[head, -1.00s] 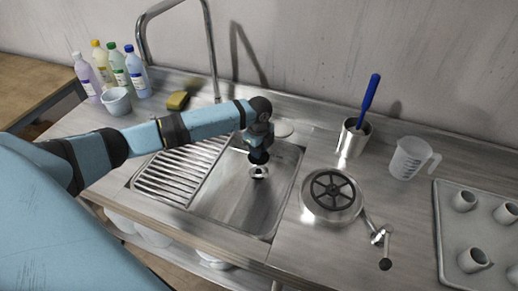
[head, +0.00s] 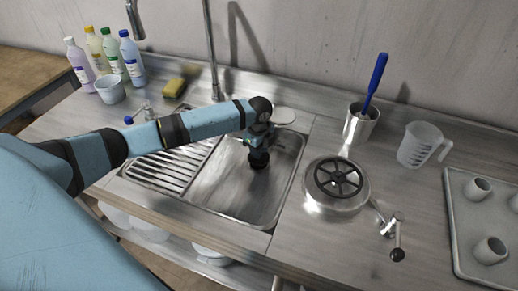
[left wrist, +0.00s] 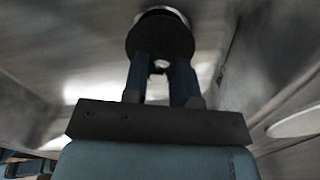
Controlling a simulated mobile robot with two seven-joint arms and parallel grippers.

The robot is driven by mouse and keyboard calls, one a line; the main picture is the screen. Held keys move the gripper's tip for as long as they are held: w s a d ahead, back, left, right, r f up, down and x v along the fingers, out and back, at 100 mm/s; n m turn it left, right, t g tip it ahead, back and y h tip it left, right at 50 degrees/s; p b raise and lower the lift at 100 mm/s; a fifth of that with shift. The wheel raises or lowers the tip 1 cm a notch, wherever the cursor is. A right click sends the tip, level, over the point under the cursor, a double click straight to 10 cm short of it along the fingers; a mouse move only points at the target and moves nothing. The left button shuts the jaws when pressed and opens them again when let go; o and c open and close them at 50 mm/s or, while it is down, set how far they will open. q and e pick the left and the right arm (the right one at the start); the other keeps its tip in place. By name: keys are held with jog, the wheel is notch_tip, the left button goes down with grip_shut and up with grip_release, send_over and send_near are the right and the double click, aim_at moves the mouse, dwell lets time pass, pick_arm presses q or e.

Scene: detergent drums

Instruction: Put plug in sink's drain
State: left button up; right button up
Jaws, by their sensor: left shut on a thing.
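My left gripper (head: 258,147) points down into the sink basin (head: 222,196). It is shut on a dark round plug (head: 258,160), low over the basin. In the left wrist view the fingers (left wrist: 161,72) hold the plug (left wrist: 160,34) by its narrow middle part. A bright metal rim of the drain (left wrist: 163,11) shows just past the plug's edge. The plug hides the rest of the drain in both views. I cannot tell whether the plug sits in the drain or is just above it. My right gripper is not in view.
A ribbed drainboard (head: 170,166) lies left of the basin, under my left arm. A tall faucet (head: 210,50) rises behind. A burner (head: 337,183), a steel cup (head: 360,122) and a measuring jug (head: 421,145) stand right. A yellow sponge (head: 174,87) lies behind.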

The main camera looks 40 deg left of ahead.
pick_arm(q)
jog(key=shift+f, duration=1)
dwell(0.6)
jog(key=o, duration=1)
jog(key=shift+r, duration=0.1)
notch_tip(320, 180, up, 14)
jog(key=shift+f+p, duration=0.15)
jog(key=shift+p, duration=0.15)
